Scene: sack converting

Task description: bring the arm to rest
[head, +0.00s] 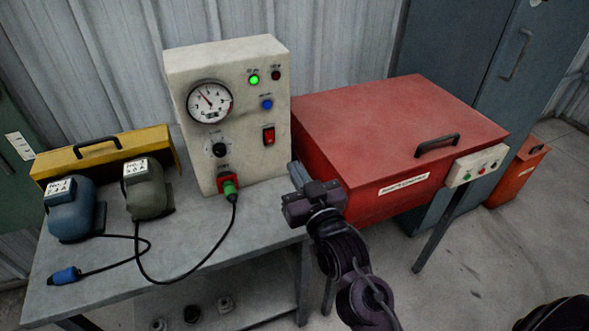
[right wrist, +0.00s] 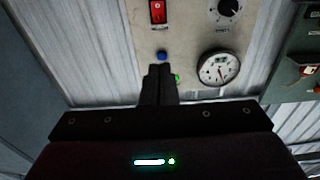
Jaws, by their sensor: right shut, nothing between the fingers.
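My right gripper (head: 297,172) is in front of the right edge of the control box (head: 185,100), over the gap between it and the red chest (head: 395,115). Its fingers are together with nothing between them. In the right wrist view the shut fingers (right wrist: 160,72) point up toward the control box's panel (right wrist: 185,35), just below a blue button (right wrist: 162,56). I cannot tell whether they touch anything. My left gripper does not show in either view.
The grey table (head: 200,262) holds the control box, a blue motor (head: 70,215), a grey-green motor (head: 146,195) and a yellow case (head: 105,160). A black cable plugs into the box; a blue plug (head: 65,276) lies loose. A blue-grey cabinet (head: 480,60) stands behind the chest.

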